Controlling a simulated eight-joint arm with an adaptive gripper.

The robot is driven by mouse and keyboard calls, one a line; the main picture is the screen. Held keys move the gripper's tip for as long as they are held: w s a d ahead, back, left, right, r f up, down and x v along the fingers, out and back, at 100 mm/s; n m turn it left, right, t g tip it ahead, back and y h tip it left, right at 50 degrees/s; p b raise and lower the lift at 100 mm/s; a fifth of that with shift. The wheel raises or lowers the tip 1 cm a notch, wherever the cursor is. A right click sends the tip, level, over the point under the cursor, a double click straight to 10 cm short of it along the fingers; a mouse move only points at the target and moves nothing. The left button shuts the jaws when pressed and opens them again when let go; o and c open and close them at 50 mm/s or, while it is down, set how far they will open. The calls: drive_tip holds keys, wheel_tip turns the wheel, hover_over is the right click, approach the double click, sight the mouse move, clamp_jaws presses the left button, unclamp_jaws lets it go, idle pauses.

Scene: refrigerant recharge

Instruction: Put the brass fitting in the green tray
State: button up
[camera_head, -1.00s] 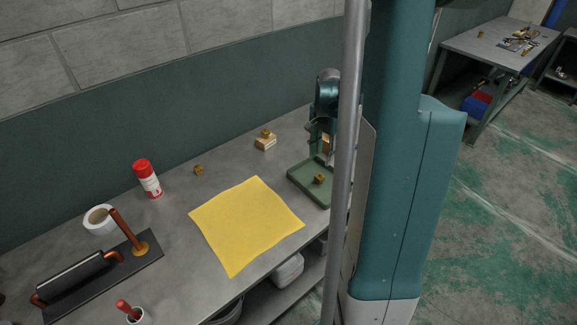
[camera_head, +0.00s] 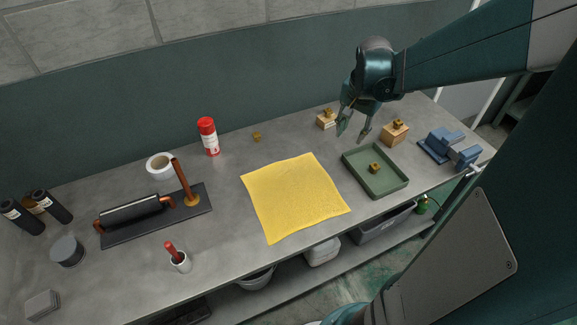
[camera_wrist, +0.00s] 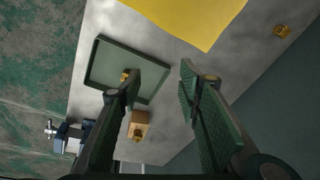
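Small brass fittings show in several places. One brass fitting (camera_head: 374,168) lies inside the green tray (camera_head: 402,187); it also shows in the wrist view (camera_wrist: 126,76), partly beside my finger. Another brass fitting (camera_head: 257,136) lies loose on the bench near the wall, and shows in the wrist view (camera_wrist: 282,31). Two more sit on wooden blocks, one behind my gripper (camera_head: 327,111) and one to its right (camera_head: 398,122). My gripper (camera_head: 353,134) points down above the bench, just behind the tray. Its fingers are apart with nothing between them, also in the wrist view (camera_wrist: 161,70).
A yellow cloth (camera_head: 295,197) lies left of the tray. A blue vise (camera_head: 450,149) stands at the right end. A red-and-white can (camera_head: 208,137), white tape roll (camera_head: 160,166) and dark plate with copper pipes (camera_head: 150,217) are further left. Bench between can and gripper is mostly clear.

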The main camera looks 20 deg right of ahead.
drive_tip(key=s+a+r+n+t, duration=0.1)
drive_tip(key=s+a+n, duration=0.3)
drive_tip(key=a, duration=0.5)
drive_tip(key=s+a+r+n+t, duration=0.2)
drive_tip(key=s+a+r+n, duration=0.2)
drive_tip(key=a, duration=0.6)
drive_tip(key=s+a+r+n+t+y, duration=0.1)
drive_tip(key=s+a+r+n+t, duration=0.1)
drive_tip(key=a, duration=0.7)
drive_tip(key=s+r+n, duration=0.1)
drive_tip(key=s+n, duration=0.1)
drive_tip(key=shift+a+r+n, duration=0.2)
drive_tip(key=shift+n, duration=0.1)
